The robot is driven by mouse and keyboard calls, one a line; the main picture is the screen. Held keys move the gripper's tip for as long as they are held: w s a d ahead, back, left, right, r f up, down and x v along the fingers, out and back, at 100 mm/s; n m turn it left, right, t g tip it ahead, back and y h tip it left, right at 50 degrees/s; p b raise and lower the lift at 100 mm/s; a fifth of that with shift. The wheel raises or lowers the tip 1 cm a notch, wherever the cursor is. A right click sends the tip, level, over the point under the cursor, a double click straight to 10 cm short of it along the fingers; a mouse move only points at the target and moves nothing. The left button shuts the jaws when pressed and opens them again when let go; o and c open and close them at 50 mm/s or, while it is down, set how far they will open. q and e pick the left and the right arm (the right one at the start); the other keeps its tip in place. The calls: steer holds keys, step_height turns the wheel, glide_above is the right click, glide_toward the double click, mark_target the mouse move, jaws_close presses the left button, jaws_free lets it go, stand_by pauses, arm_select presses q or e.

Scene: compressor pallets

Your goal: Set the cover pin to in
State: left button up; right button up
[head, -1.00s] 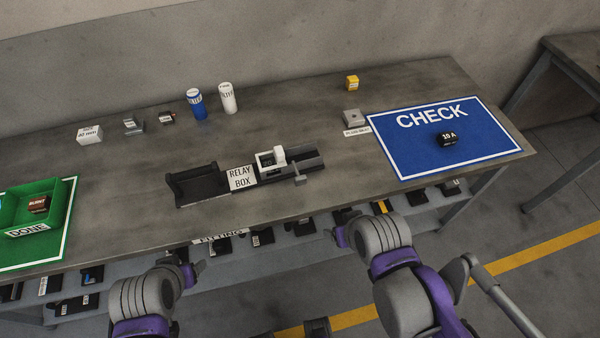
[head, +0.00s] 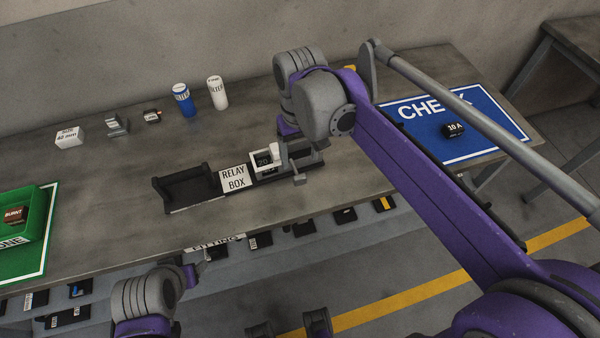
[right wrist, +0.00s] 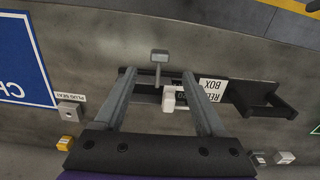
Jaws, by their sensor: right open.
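The relay box (head: 238,178) is a dark base on the bench, with a white frame (head: 265,160) holding a dark insert. A grey T-shaped pin (head: 299,179) sticks out at its front right; I take this as the cover pin. It shows in the right wrist view (right wrist: 159,57) near the fingertips. My right gripper (right wrist: 158,76) is open and empty above the box, its fingers apart on either side of the pin's line and a white block (right wrist: 168,98). Contact cannot be told. My left gripper (head: 192,274) is low at the bench front, its jaws unclear.
A blue CHECK mat (head: 470,150) with a black 10 A block (head: 453,130) lies right. Blue (head: 184,100) and white (head: 217,92) cylinders stand behind. A green tray (head: 22,232) is at left. Small parts fill the shelf below.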

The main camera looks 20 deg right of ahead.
mark_target(300, 176)
step_height(300, 176, down, 8)
steer(key=shift+f+b, duration=0.1)
steer(key=shift+b, duration=0.3)
jaws_close()
stand_by(1.3)
